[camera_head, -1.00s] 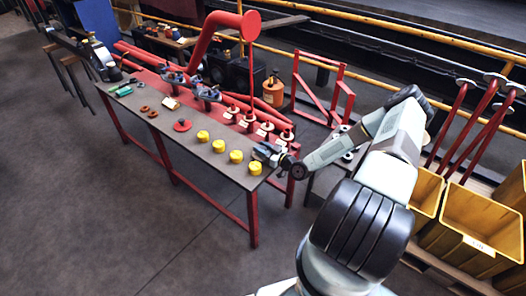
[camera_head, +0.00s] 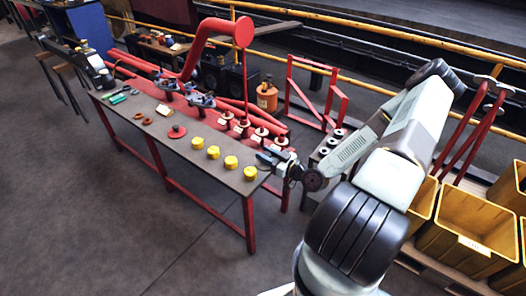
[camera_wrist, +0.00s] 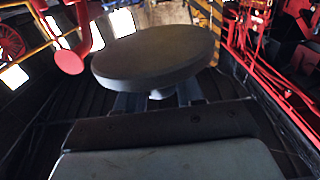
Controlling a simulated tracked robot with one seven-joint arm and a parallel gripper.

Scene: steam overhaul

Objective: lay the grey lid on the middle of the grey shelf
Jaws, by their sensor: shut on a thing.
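The grey lid (camera_wrist: 158,56) is a flat round disc that fills the upper middle of the wrist view. My gripper (camera_wrist: 158,100) is shut on it from below, with its fingers mostly hidden under the disc. In the head view my gripper (camera_head: 270,160) is above the right end of the workbench, near the last yellow cap; the lid is too small to make out there. A grey surface (camera_head: 318,167), which may be the grey shelf, stands right of the bench.
The long red-legged workbench (camera_head: 205,177) carries several yellow caps (camera_head: 213,152), a red disc (camera_head: 177,132), red-based fittings (camera_head: 242,131) and grey clamps (camera_head: 200,101). A red frame (camera_head: 316,92) stands behind. Yellow bins (camera_head: 468,225) stand at right. The floor in front is clear.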

